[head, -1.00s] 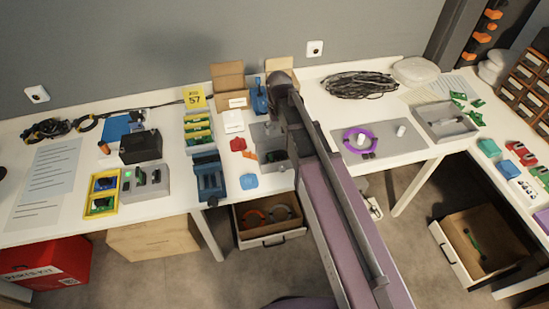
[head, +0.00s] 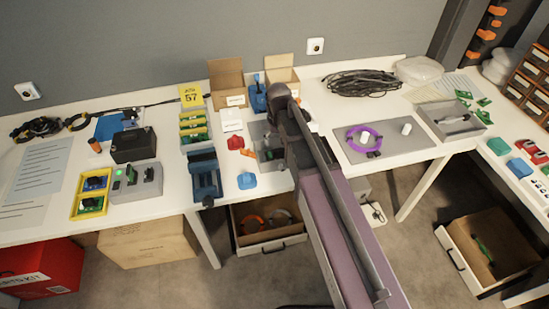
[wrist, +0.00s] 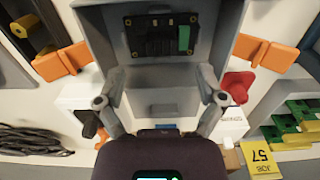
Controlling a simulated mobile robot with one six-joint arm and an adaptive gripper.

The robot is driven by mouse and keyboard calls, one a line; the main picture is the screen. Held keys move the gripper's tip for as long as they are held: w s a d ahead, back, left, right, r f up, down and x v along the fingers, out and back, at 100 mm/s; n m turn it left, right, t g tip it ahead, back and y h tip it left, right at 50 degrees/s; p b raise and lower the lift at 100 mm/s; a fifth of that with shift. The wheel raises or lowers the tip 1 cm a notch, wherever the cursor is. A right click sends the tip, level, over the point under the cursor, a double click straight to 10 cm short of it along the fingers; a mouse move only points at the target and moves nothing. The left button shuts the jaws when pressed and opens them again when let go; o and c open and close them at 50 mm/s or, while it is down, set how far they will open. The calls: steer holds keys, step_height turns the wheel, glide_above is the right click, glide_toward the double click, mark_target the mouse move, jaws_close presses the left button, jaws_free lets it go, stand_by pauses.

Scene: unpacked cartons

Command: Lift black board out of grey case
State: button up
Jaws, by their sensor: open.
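The black board (wrist: 160,35) lies flat inside the grey case (wrist: 98,30), at the top middle of the wrist view. It has a green strip on its right side. In the head view the case (head: 258,130) stands on the table, partly hidden by my arm; the board is hard to make out there. My gripper (wrist: 158,80) is open and empty. Its two fingers are spread left and right, short of the board in the wrist view. I cannot tell its height above the case. The fingers are not clear in the head view.
Orange parts (wrist: 62,62) flank the case on both sides. A red piece (wrist: 237,85) and a blue piece (head: 246,180) lie beside it. Cardboard boxes (head: 228,80) stand behind. A grey mat (head: 400,146) with a purple ring (head: 362,138) lies to the right.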

mark_target(277, 150)
steer(key=shift+f, duration=0.15)
stand_by(0.3)
steer(key=shift+s+a+f+b, duration=0.1)
steer(key=shift+f+b, duration=2.5)
steer(key=shift+c, duration=0.2)
jaws_close()
